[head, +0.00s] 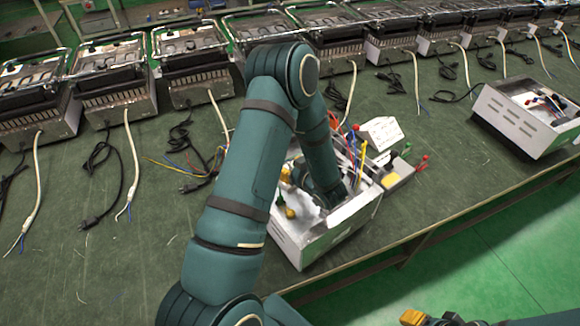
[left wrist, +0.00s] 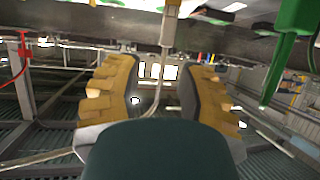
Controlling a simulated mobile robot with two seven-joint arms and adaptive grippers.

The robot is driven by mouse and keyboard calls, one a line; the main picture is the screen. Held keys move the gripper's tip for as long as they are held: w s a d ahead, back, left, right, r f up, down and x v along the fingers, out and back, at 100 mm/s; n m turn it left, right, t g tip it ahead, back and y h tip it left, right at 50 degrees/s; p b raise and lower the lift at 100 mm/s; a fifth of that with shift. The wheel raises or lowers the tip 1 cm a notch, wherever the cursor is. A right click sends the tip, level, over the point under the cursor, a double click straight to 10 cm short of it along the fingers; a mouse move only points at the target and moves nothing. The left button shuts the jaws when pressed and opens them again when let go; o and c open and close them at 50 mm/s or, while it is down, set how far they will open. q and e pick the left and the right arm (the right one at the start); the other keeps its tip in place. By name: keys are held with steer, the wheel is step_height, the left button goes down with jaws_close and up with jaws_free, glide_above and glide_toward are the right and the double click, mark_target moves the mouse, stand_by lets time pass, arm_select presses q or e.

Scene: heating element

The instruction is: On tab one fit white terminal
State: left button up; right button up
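In the left wrist view, my left gripper (left wrist: 160,74) has its two yellow-padded fingers spread wide apart. A pale, whitish terminal (left wrist: 172,28) stands just beyond the fingertips, between them in the picture; its thin wire hangs down through the gap. Neither finger visibly touches it. A green terminal (left wrist: 296,45) is to the right, and a red one (left wrist: 23,45) to the left. In the head view, my left arm reaches down into an open white housing (head: 312,243) and hides much of its inside, so tab one cannot be picked out. My right gripper (head: 430,319) barely shows at the bottom edge.
A row of black-topped units (head: 190,50) with loose cables lines the back of the green bench (head: 110,260). Another open housing (head: 525,118) stands at right.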

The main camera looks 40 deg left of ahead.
arm_select(q)
steer(key=v, duration=1.2)
stand_by(0.6)
